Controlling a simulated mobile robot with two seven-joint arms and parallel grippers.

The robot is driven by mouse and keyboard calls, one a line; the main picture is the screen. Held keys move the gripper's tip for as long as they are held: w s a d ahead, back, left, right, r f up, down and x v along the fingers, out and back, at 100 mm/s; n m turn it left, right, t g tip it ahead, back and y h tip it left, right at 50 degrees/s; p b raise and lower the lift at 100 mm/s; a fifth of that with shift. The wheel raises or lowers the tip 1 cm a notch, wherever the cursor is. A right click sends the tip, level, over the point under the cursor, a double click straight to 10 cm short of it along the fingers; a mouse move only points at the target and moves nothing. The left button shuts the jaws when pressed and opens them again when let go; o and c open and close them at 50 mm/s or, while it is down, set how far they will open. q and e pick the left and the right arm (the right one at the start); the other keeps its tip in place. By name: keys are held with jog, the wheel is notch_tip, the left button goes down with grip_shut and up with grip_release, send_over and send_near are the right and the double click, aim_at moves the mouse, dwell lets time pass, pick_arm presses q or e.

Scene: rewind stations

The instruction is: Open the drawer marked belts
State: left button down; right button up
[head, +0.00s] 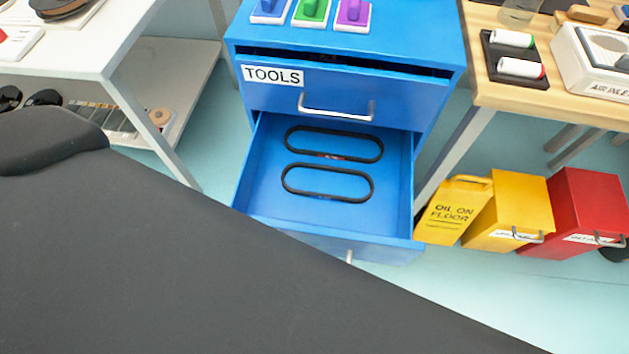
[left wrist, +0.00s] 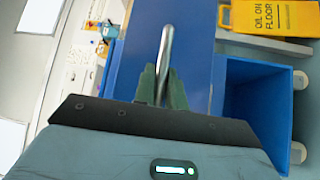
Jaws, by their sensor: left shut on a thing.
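The blue cabinet (head: 345,40) stands at the centre of the head view. Its lower drawer (head: 300,228) is pulled out, with two black belts (head: 328,182) lying flat inside. This drawer's front is partly covered by my dark arm, and no label on it can be read. A bit of its metal handle (head: 349,256) shows. In the left wrist view, my left gripper (left wrist: 163,76) is shut on a metal bar handle (left wrist: 167,42) in front of a blue panel. The gripper itself is hidden in the head view. My right gripper is not in view.
The drawer marked TOOLS (head: 400,98) is above, with a dark gap over its front. A yellow sign (head: 453,210), a yellow bin (head: 520,205) and a red bin (head: 590,205) stand right of the cabinet. A white table (head: 85,50) is at left, a wooden one (head: 485,90) at right.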

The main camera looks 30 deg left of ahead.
pick_arm(q)
jog(key=shift+s+d, duration=0.1)
jog(key=shift+s, duration=0.25)
jog(key=c, duration=1.5)
grip_release()
jog(key=shift+o, duration=0.2)
jog(key=b+v, duration=0.1)
jog(key=v, duration=0.6)
jog(key=shift+s+a, duration=0.2)
jog(key=shift+s, duration=0.1)
